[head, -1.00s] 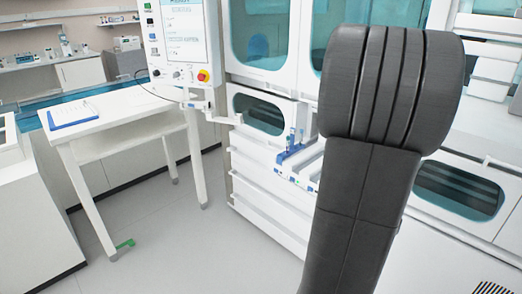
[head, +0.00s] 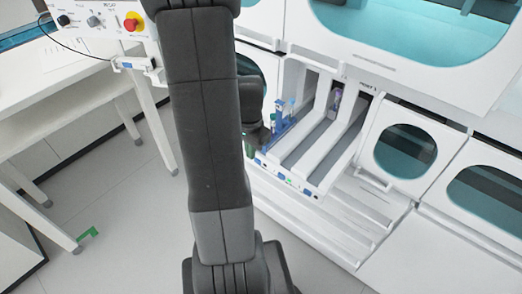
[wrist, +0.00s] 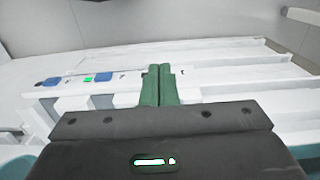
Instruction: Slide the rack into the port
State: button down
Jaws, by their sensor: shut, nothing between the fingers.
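A blue rack (head: 280,126) holding tubes with blue caps sits in the left lane of the port (head: 318,140) in the head view. The port is a white bay with several parallel grey lanes and small lights along its front edge. My gripper (wrist: 160,70) has its green fingers pressed together and empty in the wrist view, in front of the white front edge. Whether the gripper touches the rack cannot be told.
White drawers (head: 345,225) project below the bay. A control panel with a red knob (head: 131,22) and a white table (head: 50,100) stand at left. Open floor (head: 120,210) lies between.

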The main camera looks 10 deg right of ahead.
aim_at(260, 155)
jog(key=shift+w+d+f+p, duration=0.3)
jog(key=shift+w+d, duration=0.25)
jog(key=shift+d, duration=0.25)
jog(key=shift+w+d+f+p, duration=0.15)
jog(key=shift+w+d+f, duration=0.35)
jog(key=shift+d, duration=0.3)
jog(key=shift+r, duration=0.1)
